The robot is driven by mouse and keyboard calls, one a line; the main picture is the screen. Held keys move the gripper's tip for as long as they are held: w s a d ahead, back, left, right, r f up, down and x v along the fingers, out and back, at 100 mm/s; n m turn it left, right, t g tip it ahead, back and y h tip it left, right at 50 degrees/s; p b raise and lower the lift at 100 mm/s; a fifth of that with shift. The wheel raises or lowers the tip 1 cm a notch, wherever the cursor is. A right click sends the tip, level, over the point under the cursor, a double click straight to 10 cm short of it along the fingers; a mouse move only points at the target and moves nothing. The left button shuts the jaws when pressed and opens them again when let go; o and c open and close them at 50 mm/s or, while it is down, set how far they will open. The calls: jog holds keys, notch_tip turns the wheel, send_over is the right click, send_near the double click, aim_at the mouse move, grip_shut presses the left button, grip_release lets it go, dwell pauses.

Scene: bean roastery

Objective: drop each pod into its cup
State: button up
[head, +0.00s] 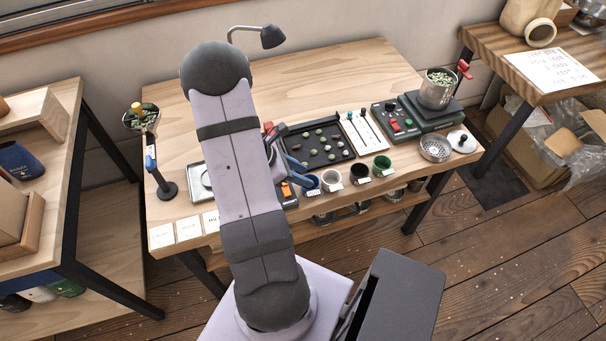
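A black tray (345,154) in the middle of the table holds several small pods, some green (332,156), some pale (312,147), some dark. In front of it stands a row of cups: a blue cup (311,186), a white cup (332,181), a black cup (360,172) and a green cup (382,164). Small white labels lie before them. My gripper (291,172) is partly hidden behind my arm, near the tray's left front corner and the blue cup. I cannot tell whether its fingers are open or hold anything. The cup insides are too small to read.
A stand with a bean-filled funnel (142,117) is at left.

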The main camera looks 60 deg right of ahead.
jog(key=v, duration=0.6)
jog(key=shift+a+r+b, duration=0.2)
jog(key=shift+r+b, duration=0.05)
jog(key=shift+b, duration=0.1)
jog(key=shift+w, duration=0.1)
